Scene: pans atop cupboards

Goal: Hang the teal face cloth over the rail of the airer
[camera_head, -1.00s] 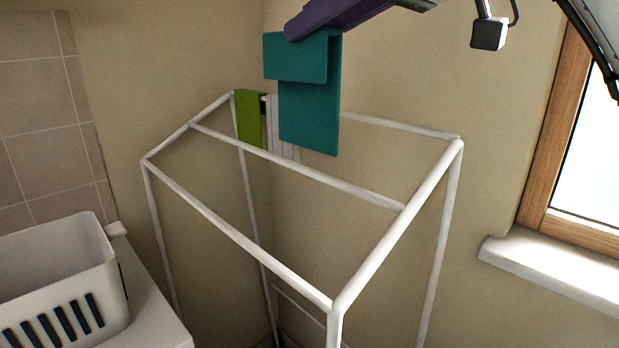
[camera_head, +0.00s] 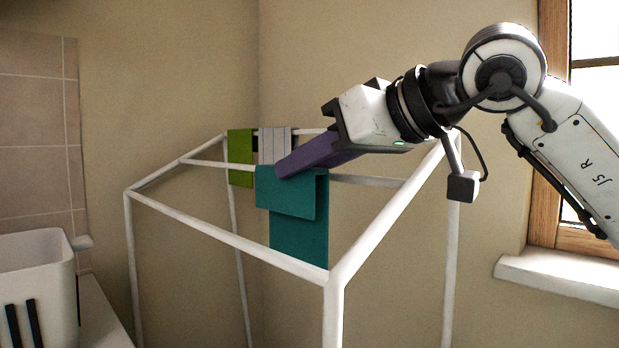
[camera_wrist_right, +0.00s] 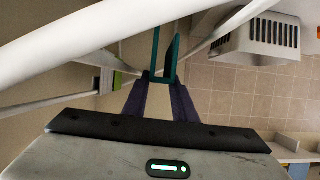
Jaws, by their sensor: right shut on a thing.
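The teal face cloth (camera_head: 299,230) hangs folded from my right gripper (camera_head: 288,168), whose purple fingers are shut on its top fold. A shorter flap faces the head camera and a longer one hangs behind it. The white airer (camera_head: 225,232) stands below and around it. The cloth covers part of the airer's middle rail (camera_head: 370,181), and its lower edge passes behind the front rail. I cannot tell whether the middle rail lies between the flaps. In the right wrist view, the cloth (camera_wrist_right: 173,62) shows edge-on as a narrow U between the fingertips (camera_wrist_right: 160,84). My left gripper is out of view.
A green cloth (camera_head: 240,158) and a pale striped cloth (camera_head: 274,143) hang at the airer's far corner, close behind the teal cloth. A white basket (camera_head: 38,268) stands at the left. A window sill (camera_head: 560,272) juts out at the right.

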